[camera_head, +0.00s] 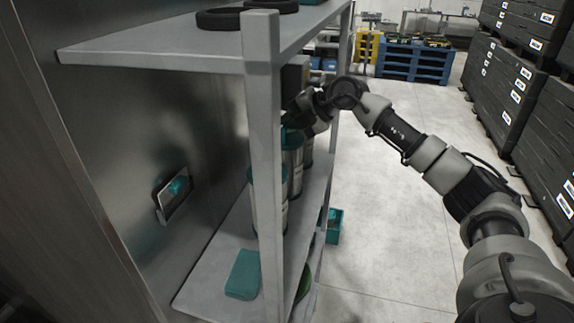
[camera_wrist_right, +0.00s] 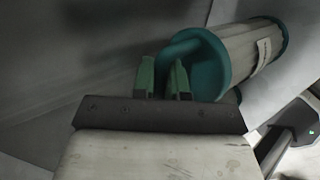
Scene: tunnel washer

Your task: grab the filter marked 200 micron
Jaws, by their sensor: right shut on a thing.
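Several cylindrical filters with teal ends and pale bodies stand in a row on the middle shelf. The nearest filter (camera_head: 268,205) is partly hidden by the shelf post, and another filter (camera_head: 293,160) stands behind it. My right gripper (camera_head: 292,119) is at the top of the row, its fingers mostly hidden in the head view. In the right wrist view, the green fingers of my right gripper (camera_wrist_right: 162,76) are shut on the teal handle of a filter (camera_wrist_right: 247,46), which appears tilted there. A label shows on its side, but I cannot read any micron marking. My left gripper is not in view.
The grey shelf post (camera_head: 263,130) stands in front of the filters. A teal box (camera_head: 243,274) lies on the same shelf (camera_head: 215,268), and dark rings (camera_head: 219,19) lie on the upper shelf. Dark crates (camera_head: 505,85) line the right.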

